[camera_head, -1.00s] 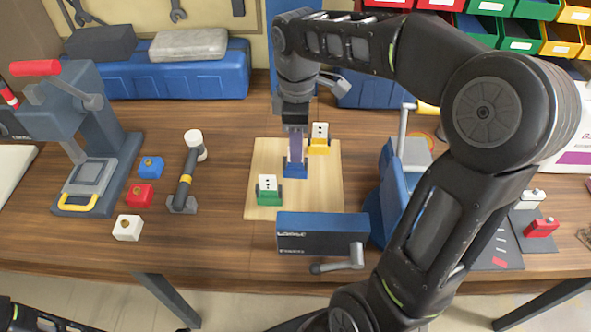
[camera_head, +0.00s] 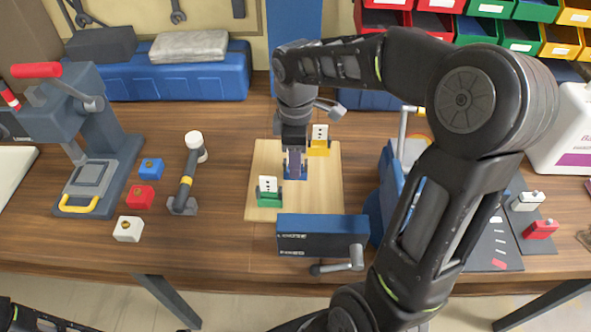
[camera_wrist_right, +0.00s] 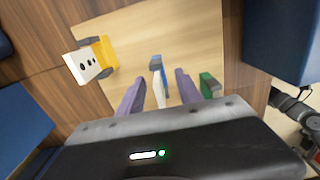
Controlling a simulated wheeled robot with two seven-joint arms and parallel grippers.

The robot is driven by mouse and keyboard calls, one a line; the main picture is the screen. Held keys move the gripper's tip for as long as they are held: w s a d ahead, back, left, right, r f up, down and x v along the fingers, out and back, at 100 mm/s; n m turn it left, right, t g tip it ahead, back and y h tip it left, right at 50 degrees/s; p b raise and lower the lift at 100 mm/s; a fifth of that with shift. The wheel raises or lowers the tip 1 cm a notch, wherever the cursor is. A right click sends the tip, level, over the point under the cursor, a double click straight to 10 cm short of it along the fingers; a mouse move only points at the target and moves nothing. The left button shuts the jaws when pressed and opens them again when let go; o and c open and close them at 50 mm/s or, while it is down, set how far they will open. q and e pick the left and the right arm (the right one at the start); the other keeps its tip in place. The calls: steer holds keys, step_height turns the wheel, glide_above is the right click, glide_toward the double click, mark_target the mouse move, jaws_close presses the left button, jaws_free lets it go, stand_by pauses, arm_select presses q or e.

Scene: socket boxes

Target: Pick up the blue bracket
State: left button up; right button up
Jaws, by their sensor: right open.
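The blue bracket (camera_head: 296,174) stands on a light wooden board (camera_head: 262,157) between a yellow bracket (camera_head: 318,149) and a green bracket (camera_head: 268,198). My right gripper (camera_head: 295,161) is low over the blue bracket and hides much of it in the head view. In the right wrist view, the right gripper (camera_wrist_right: 159,76) is open. Its two purple fingers are on either side of the white plate of the blue bracket (camera_wrist_right: 156,62); I cannot tell whether they touch it. My left gripper is not in view.
A blue vise-like tool (camera_head: 322,234) with a crank stands in front of the board. A blue-grey machine (camera_head: 392,185) is right of it. Blue, red and white blocks (camera_head: 140,197) and a hammer-like tool (camera_head: 187,175) lie to the left. Coloured bins (camera_head: 490,35) are at the back.

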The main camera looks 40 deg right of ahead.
step_height(320, 180, down, 3)
steer(key=shift+r, duration=0.15)
steer(key=shift+c, duration=0.2)
stand_by(0.3)
jaws_close()
stand_by(0.5)
